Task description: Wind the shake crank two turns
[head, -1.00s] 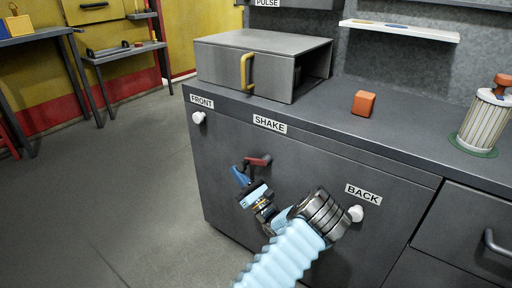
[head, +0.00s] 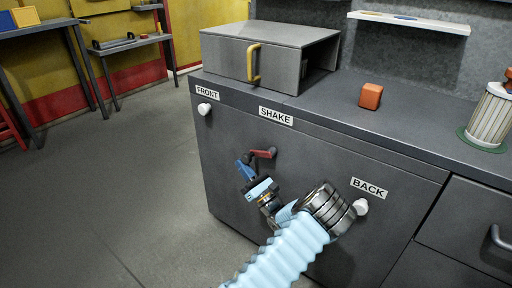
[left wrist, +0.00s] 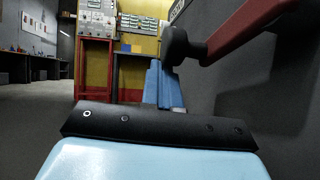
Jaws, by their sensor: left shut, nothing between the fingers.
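The shake crank (head: 264,153) is on the cabinet front under the SHAKE label (head: 276,116), with a red arm and a dark knob. In the left wrist view the crank's red arm (left wrist: 240,28) and dark knob (left wrist: 180,46) fill the upper right. My left gripper (head: 246,170) has blue fingers and is shut and empty, just below and left of the crank. In the left wrist view its fingertips (left wrist: 160,84) are beside the knob; I cannot tell whether they touch it. My right gripper is not in view.
White knobs sit by the FRONT (head: 204,108) and BACK (head: 361,206) labels. On the counter are a grey box with a yellow handle (head: 253,63), an orange block (head: 370,96) and a ribbed canister (head: 492,116). The floor (head: 120,190) at left is clear.

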